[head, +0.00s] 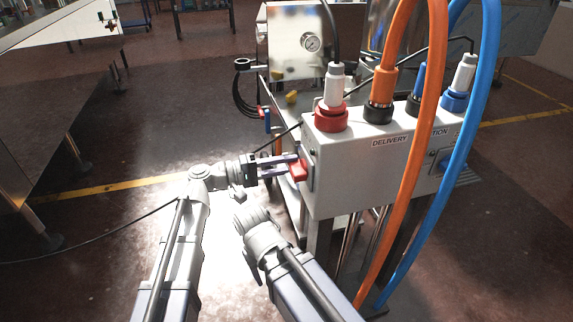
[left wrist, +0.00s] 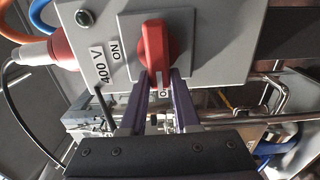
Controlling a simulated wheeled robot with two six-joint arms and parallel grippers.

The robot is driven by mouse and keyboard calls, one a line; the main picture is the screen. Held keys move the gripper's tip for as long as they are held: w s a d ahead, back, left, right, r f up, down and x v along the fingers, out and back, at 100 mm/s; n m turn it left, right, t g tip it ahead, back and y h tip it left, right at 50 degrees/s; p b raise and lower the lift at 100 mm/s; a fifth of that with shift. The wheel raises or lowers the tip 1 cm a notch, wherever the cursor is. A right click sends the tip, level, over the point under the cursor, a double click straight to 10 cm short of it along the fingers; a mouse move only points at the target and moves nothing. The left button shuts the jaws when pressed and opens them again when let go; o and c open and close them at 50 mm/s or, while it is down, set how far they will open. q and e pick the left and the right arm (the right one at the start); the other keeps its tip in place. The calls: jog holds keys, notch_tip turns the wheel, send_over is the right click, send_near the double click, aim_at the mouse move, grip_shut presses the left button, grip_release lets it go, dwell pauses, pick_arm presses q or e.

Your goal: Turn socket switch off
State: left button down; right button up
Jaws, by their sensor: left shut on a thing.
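The red socket switch (head: 299,171) is a rotary knob on the left end face of the grey socket box (head: 350,165). In the left wrist view the red knob (left wrist: 154,50) stands lengthwise up and down the picture on a grey plate. An "ON" label (left wrist: 116,50) is to its left. Another label (left wrist: 164,91), partly hidden, shows between the fingers below the knob. My left gripper (head: 290,165) is shut on the knob; its two purple fingers (left wrist: 159,78) hold its lower end. My right gripper is not visible; only an arm link shows at bottom centre.
Orange (head: 404,60) and blue (head: 486,80) hoses hang in front of the box. Plugs with red (head: 331,117) and blue sockets stand on its top. A steel machine with a gauge (head: 312,43) is behind. Open floor lies left, beside a metal table (head: 60,80).

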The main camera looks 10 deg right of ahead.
pick_arm(q)
jog(key=c, duration=0.6)
grip_release()
jog(key=shift+c, duration=0.2)
jog(key=shift+a, duration=0.1)
jog(key=a, duration=0.7)
jog(key=shift+s+a, duration=0.15)
jog(key=shift+a, duration=0.2)
